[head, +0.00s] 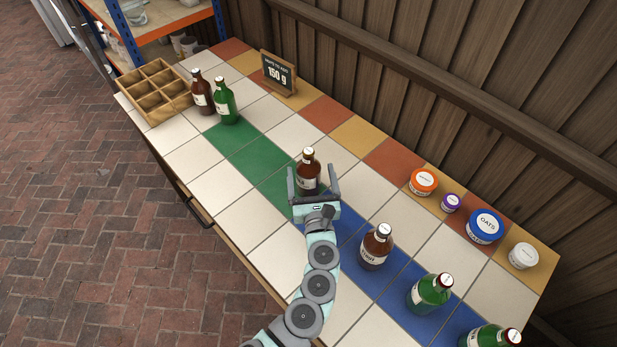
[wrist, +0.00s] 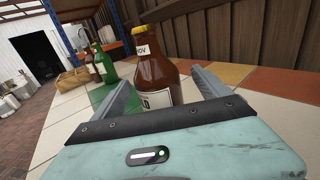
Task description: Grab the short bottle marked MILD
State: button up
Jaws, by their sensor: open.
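A short brown bottle (head: 308,178) with a pale cap stands upright on the tiled counter, at the right end of the green tiles. My gripper (head: 312,171) is open, with one finger on each side of this bottle. The wrist view shows the same brown bottle (wrist: 157,75) between the open fingers, with a white neck tag and a white body label. The near parts of my gripper hide its lower end. The label is too unclear to tell whether it says MILD. Another short brown bottle (head: 376,248) stands on the blue tiles to the right, its label also hard to read.
Green bottles (head: 429,292) stand at front right. A brown bottle (head: 202,95) and a green bottle (head: 226,105) stand by a wooden divided crate (head: 151,112) at far left. Tubs, including a blue-lidded OATS tub (head: 485,226), and a sign (head: 278,75) line the back.

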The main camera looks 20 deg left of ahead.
jog(key=x, duration=0.1)
jog(key=b+x, duration=0.1)
jog(key=x, duration=0.3)
jog(key=shift+s+a+f, duration=0.15)
jog(key=shift+f, duration=0.2)
jog(key=shift+s, duration=0.1)
jog(key=shift+c, duration=0.2)
grip_shut()
dwell(0.4)
